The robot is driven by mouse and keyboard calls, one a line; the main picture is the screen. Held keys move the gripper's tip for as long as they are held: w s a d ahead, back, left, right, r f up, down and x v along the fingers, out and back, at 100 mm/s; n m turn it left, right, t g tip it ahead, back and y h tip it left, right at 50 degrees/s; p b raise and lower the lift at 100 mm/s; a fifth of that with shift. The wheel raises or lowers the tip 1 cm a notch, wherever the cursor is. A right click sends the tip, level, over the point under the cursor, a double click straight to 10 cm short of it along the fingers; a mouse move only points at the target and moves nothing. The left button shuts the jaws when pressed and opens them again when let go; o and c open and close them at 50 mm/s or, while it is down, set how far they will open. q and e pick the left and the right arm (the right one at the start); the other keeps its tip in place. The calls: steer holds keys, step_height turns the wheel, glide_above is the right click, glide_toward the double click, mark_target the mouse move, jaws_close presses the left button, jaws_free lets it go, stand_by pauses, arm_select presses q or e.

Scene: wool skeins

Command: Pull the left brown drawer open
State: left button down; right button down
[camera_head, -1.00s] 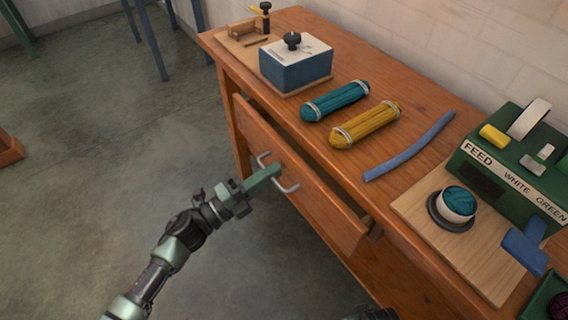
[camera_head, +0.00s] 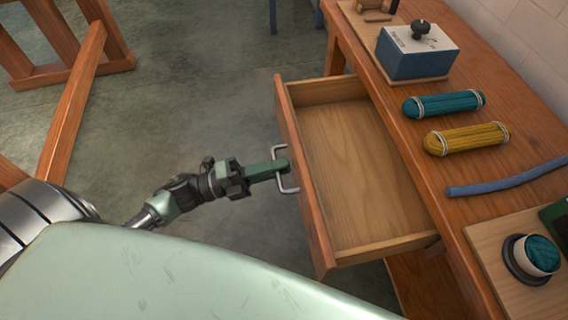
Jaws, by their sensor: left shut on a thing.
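The brown drawer (camera_head: 365,185) stands well out from the wooden bench (camera_head: 455,215), and its inside is empty. Its front panel (camera_head: 303,185) faces left and carries a pale metal handle (camera_head: 290,188). My left gripper (camera_head: 280,167) is shut on the handle, with its green fingers at the handle's bar. My left arm comes in from the lower left. My right gripper is not in view.
On the bench top are a blue box with a black knob (camera_head: 416,52), a teal skein (camera_head: 444,104), a yellow skein (camera_head: 467,138) and a blue strip (camera_head: 505,180). A teal ball in a cup (camera_head: 537,255) stands at the right. Wooden framework (camera_head: 70,100) stands at the upper left. Open floor lies between.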

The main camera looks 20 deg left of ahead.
arm_select(q)
steer(key=shift+f, duration=0.1)
steer(key=c, duration=1.5)
jaws_free()
